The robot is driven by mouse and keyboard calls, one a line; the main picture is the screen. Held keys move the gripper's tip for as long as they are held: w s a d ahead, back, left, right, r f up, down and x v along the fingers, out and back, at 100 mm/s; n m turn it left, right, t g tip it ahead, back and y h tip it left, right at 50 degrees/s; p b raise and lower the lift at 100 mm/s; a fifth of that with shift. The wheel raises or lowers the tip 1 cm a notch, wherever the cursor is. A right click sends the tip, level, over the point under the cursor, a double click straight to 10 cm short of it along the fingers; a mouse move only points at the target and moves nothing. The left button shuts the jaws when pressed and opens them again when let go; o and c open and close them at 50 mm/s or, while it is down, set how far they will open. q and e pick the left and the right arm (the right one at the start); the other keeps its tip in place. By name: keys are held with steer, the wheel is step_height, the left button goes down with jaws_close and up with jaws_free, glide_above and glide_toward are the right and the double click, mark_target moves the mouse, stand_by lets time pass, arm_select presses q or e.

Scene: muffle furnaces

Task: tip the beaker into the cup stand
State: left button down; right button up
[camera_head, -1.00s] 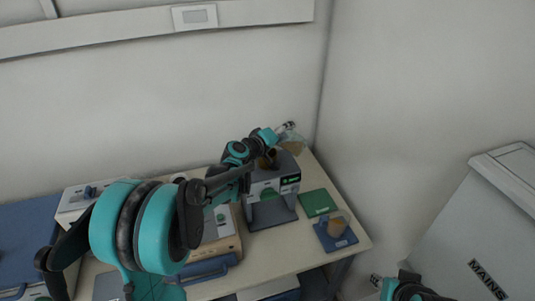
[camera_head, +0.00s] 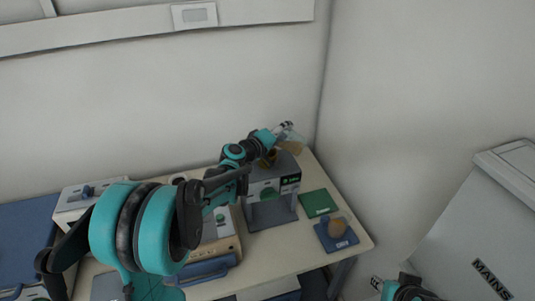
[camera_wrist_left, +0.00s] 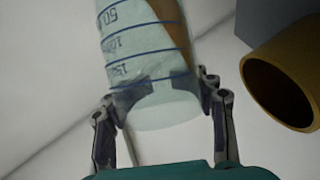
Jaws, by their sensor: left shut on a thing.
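My left gripper (camera_head: 286,128) is shut on the clear beaker (camera_head: 297,144) behind the grey cup stand (camera_head: 290,186). In the left wrist view, the fingers (camera_wrist_left: 162,105) grip the beaker (camera_wrist_left: 150,65) near its base, on both sides. The beaker has blue graduation lines and is tilted. Its brown contents lie along the right side, towards the upper end. A brown cup (camera_head: 267,160) sits at the top of the stand. Its open round mouth also shows in the wrist view (camera_wrist_left: 248,72), to the right of and apart from the beaker. My right gripper's fingers are out of view.
A green mat (camera_head: 317,204) and a blue mat (camera_head: 326,241) with a small brown-filled vessel (camera_head: 338,228) lie right of the stand. A beige device (camera_head: 226,248) with a blue handle stands left. Walls lie close behind the table (camera_head: 357,238). A MAINS cabinet (camera_head: 455,240) stands at right.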

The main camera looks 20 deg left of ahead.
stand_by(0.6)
arm_select(q)
steer(key=shift+a+f+n+b, duration=0.2)
steer(key=shift+n+b, duration=0.1)
steer(key=shift+b, duration=0.15)
stand_by(0.4)
steer(key=shift+a+f+n+b, duration=0.15)
steer(key=shift+n+b, duration=0.15)
steer(key=shift+b, duration=0.15)
steer(key=shift+f+t, duration=0.1)
steer(key=shift+t, duration=0.2)
steer(key=shift+a+f+n+h+b, duration=0.15)
steer(key=shift+n+h+b, duration=0.15)
steer(key=shift+n+b, duration=0.15)
stand_by(0.5)
steer(key=shift+a+n+t+b, duration=0.15)
steer(key=shift+n+t+b, duration=0.15)
steer(key=shift+b, duration=0.1)
